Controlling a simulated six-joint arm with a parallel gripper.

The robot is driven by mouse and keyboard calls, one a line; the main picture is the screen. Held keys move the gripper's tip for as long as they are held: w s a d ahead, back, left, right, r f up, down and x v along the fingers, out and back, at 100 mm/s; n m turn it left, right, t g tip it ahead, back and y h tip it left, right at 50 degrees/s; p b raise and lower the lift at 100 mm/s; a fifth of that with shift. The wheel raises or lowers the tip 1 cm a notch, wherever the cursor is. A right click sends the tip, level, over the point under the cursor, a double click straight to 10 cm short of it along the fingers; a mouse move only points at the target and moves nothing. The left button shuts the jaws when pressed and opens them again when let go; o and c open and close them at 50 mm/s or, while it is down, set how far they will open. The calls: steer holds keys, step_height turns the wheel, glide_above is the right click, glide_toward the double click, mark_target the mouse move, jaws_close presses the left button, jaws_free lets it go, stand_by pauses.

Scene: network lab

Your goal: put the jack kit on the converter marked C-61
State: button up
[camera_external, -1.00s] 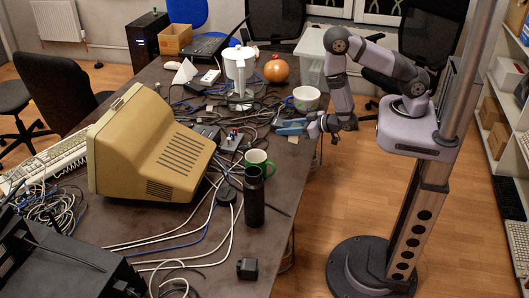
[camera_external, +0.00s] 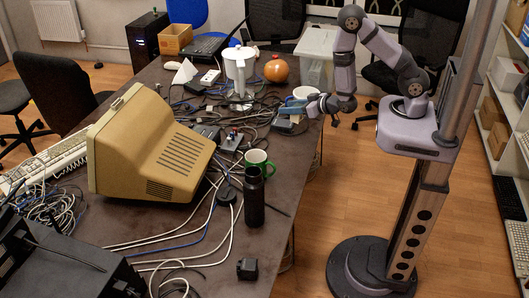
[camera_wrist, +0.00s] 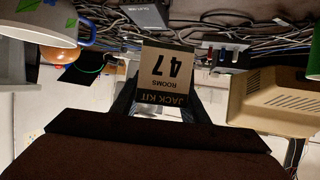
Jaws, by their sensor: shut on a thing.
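My gripper (camera_external: 308,106) is shut on the jack kit (camera_wrist: 165,75), a small box with a tan face and a dark band. Its lettering, "JACK KIT ROOMS 47", shows upside down in the wrist view, between my fingers. A flat grey box (camera_wrist: 146,14) with small unreadable print lies among cables at the wrist view's top. Other small dark boxes (camera_external: 207,132) lie mid-table. I cannot read C-61 on any of them.
A white mug (camera_external: 304,93), green mug (camera_external: 258,161) and black bottle (camera_external: 254,197) stand near the table's right side. A beige monitor (camera_external: 150,145) fills the middle left. Loose cables cover much of the tabletop.

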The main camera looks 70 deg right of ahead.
steer(key=w+d+r+m+h+b, duration=0.1)
steer(key=w+d+r+b, duration=0.1)
steer(key=d+r, duration=0.35)
steer(key=w+d+r+m+h+b, duration=0.1)
steer(key=w+d+r+b, duration=0.1)
steer(key=d, duration=0.7)
steer(key=n+y, duration=0.6)
glide_above(274, 121)
step_height(274, 121, down, 4)
steer(key=shift+t, duration=0.4)
steer(key=shift+s+f, duration=0.1)
steer(key=shift+f, duration=4.9)
steer(key=shift+f, duration=0.15)
steer(key=o, duration=1.1)
